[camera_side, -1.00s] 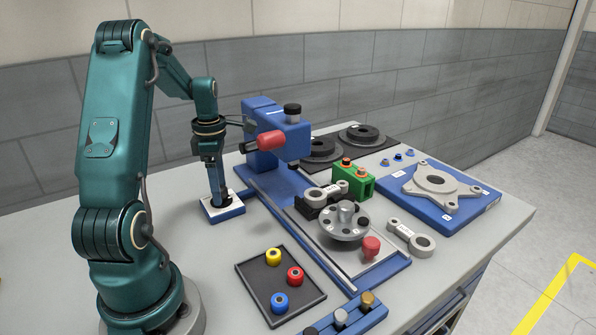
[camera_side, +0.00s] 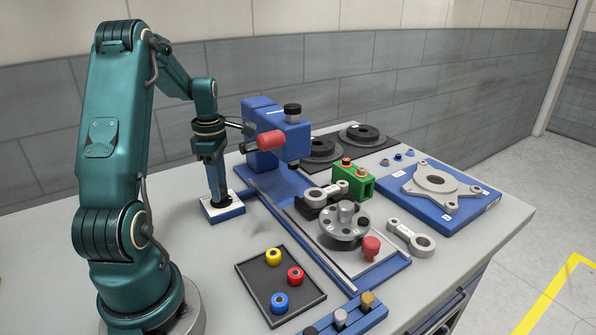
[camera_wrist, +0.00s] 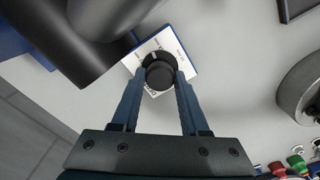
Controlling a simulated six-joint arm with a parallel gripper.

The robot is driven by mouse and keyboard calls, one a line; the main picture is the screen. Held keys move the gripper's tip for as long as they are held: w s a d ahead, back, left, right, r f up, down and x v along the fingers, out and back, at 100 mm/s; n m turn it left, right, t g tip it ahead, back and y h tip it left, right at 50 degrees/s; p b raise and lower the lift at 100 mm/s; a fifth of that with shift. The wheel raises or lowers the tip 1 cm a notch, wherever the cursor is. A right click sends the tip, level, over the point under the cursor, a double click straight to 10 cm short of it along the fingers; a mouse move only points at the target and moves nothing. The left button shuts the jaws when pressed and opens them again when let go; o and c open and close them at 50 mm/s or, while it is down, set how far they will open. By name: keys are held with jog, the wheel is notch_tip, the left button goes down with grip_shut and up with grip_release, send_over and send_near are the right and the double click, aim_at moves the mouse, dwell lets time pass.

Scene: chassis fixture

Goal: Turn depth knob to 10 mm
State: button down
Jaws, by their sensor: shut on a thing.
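The depth knob (camera_wrist: 159,75) is a dark round knob on a white-labelled plate (camera_wrist: 176,48), seen between my fingers in the wrist view. The plate tops a small blue block (camera_side: 224,212) standing on the table in the side view. My gripper (camera_side: 220,196) points straight down over this block and is shut on the knob, one finger on each side. In the wrist view my gripper (camera_wrist: 158,79) hides part of the plate. The label's print is too small and partly covered, so the setting cannot be read.
A blue fixture (camera_side: 262,158) with a red handle (camera_side: 271,141) stands close to the right of my wrist. A dark tray (camera_side: 250,277) with yellow, red and blue pieces lies in front. The grey table left of the block is clear.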

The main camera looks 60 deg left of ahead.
jog(key=m, duration=0.4)
jog(key=shift+m, duration=0.4)
dwell(0.4)
jog(key=shift+c, duration=2.1)
grip_release()
jog(key=shift+r, duration=0.1)
jog(key=shift+r, duration=2.55)
